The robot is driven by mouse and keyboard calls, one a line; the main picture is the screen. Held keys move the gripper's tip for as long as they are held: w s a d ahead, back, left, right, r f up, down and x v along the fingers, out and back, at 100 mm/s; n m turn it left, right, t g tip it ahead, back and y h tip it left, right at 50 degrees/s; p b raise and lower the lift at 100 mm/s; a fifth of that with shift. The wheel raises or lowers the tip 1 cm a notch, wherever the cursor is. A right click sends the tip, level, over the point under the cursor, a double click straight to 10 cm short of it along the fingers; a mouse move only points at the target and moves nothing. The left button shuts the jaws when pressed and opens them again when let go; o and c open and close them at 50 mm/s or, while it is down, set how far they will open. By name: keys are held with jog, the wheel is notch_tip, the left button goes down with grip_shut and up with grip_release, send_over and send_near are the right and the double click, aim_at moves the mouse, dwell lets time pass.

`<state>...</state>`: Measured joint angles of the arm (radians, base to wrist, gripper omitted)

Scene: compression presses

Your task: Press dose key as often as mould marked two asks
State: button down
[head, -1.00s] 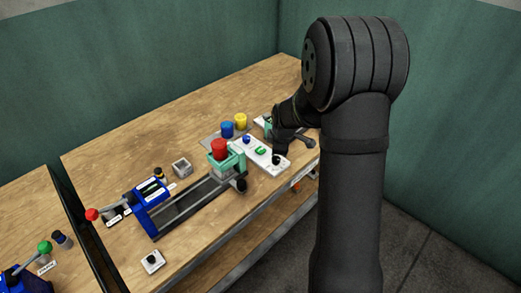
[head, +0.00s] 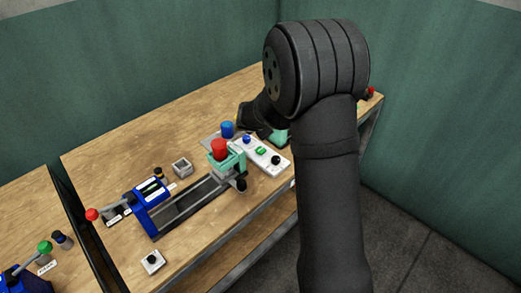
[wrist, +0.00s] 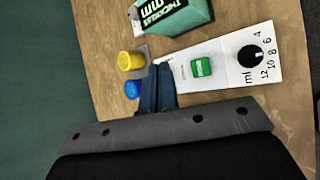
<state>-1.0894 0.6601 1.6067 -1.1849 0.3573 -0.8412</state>
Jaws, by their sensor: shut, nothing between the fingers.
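The wrist view shows the green key (wrist: 201,67) and the dial (wrist: 250,58) with an ml scale. I cannot tell which of the keys is the dose key. A teal mould carriage with a red cylinder (head: 218,149) sits on the press rails. No mould mark reading two is legible.
A blue press (head: 152,203) with a red-knobbed lever stands left. A blue cylinder (wrist: 132,90) and a yellow cylinder (wrist: 131,60) stand beside my fingers. A green thickness box (wrist: 172,14) is near the panel. A small grey block (head: 181,167) stands on the open bench.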

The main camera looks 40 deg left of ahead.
aim_at(260, 152)
jog(key=shift+a, duration=0.1)
dwell(0.3)
jog(key=shift+f, duration=4.35)
jog(key=shift+f, duration=0.15)
jog(key=shift+f, duration=0.15)
jog(key=shift+s+f, duration=0.1)
jog(key=shift+f, duration=0.05)
